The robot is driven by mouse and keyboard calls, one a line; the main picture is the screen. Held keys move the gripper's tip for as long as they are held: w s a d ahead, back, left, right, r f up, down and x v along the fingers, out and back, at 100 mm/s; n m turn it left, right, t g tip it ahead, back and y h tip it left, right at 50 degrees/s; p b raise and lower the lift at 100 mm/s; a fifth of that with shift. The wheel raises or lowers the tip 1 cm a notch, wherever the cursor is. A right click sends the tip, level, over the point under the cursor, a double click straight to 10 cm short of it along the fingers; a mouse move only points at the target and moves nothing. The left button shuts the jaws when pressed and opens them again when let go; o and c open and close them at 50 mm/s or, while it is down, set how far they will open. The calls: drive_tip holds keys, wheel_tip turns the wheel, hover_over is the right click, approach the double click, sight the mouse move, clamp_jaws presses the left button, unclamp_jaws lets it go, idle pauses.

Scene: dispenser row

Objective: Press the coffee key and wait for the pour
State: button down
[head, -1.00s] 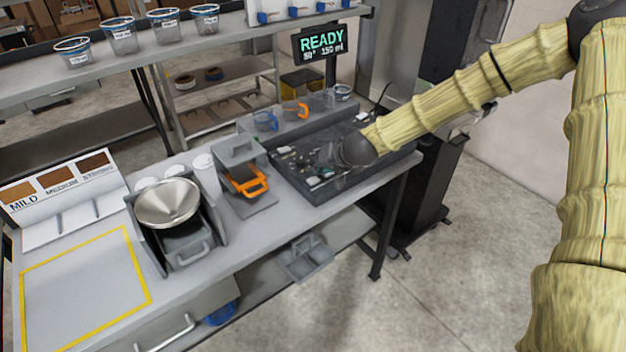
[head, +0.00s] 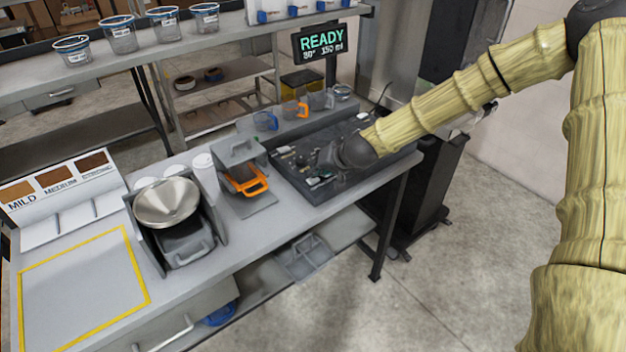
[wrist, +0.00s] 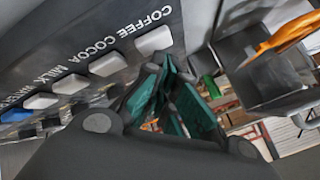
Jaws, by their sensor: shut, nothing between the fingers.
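The coffee key (wrist: 153,40) is a white key under the label COFFEE at the end of a dark panel in the wrist view. My gripper (wrist: 166,72) is shut and empty, its teal finger pads together, with the tips close to the coffee key. I cannot tell whether they touch it. In the head view my gripper (head: 322,163) is over the dark dispenser panel (head: 340,190), and my wrist hides part of the keys. The display (head: 322,42) behind reads READY, with a smaller line that seems to say 80° 150 ml.
The cocoa key (wrist: 107,64), milk key (wrist: 70,84) and water key (wrist: 41,101) line up beside the coffee key. Cups with blue (head: 264,121) and orange (head: 294,109) handles stand behind the panel. An orange-handled container (head: 247,182) and a metal bowl (head: 167,203) stand to the left.

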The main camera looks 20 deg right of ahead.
drive_tip(key=shift+f+b, duration=0.4)
drive_tip(key=shift+f, duration=0.1)
idle(0.7)
drive_tip(key=shift+r, duration=0.15)
drive_tip(key=shift+r+p, duration=0.6)
drive_tip(key=shift+r, duration=0.15)
drive_tip(key=shift+r+p, duration=1.75)
drive_tip(key=shift+r, duration=0.8)
